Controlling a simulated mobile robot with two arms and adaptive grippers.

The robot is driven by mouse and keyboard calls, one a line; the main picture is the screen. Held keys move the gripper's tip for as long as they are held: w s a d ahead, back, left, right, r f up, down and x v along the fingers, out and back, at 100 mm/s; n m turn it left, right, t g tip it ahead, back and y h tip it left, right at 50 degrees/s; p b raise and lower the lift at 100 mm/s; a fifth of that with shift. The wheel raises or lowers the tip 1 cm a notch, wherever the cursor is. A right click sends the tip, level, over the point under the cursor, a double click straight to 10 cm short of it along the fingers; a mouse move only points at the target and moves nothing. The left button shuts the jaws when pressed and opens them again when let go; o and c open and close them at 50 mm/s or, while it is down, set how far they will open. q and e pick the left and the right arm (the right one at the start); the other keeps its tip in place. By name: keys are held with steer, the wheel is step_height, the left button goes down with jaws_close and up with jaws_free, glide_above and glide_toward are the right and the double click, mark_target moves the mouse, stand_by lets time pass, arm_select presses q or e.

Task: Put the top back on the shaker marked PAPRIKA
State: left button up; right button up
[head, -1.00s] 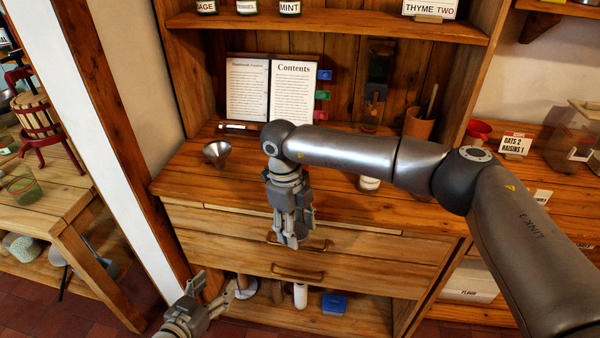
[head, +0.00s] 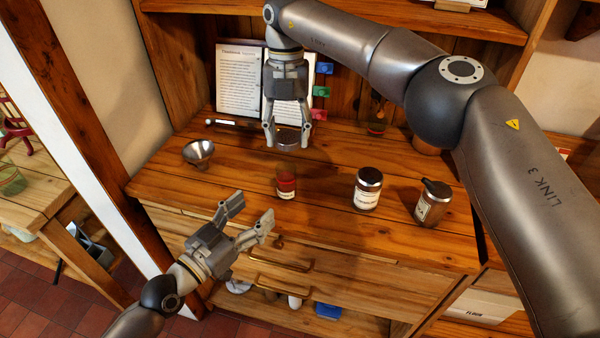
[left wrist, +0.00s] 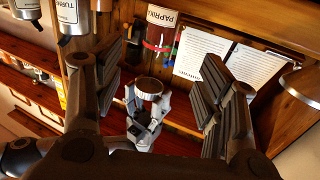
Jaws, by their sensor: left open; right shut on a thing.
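The shaker marked PAPRIKA (head: 286,184) stands upright on the wooden counter, topless, with red powder inside. Its label reads PAPRIKA in the left wrist view (left wrist: 161,32), where the scene looks upside down. My right gripper (head: 286,142) is shut on a round metal top (head: 288,138), held behind and above the shaker, apart from it. The top also shows in the left wrist view (left wrist: 149,86). My left gripper (head: 250,214) is open and empty in front of the counter edge, lower left of the shaker, its fingers pointing toward it.
A funnel (head: 199,152) is at left. An open book (head: 240,82) leans at the back. The counter between funnel and PAPRIKA shaker is clear.

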mark_target(280, 183)
steer(key=shift+s+a+r, duration=0.35)
steer(key=shift+s+a, duration=0.2)
steer(key=shift+s, duration=0.05)
steer(key=shift+w+d+f, duration=0.1)
steer(key=shift+w+f, duration=0.05)
arm_select(q)
steer(key=x, duration=1.1)
steer(key=shift+r, duration=0.1)
jaws_close()
arm_select(e)
steer(key=shift+f, duration=2.45)
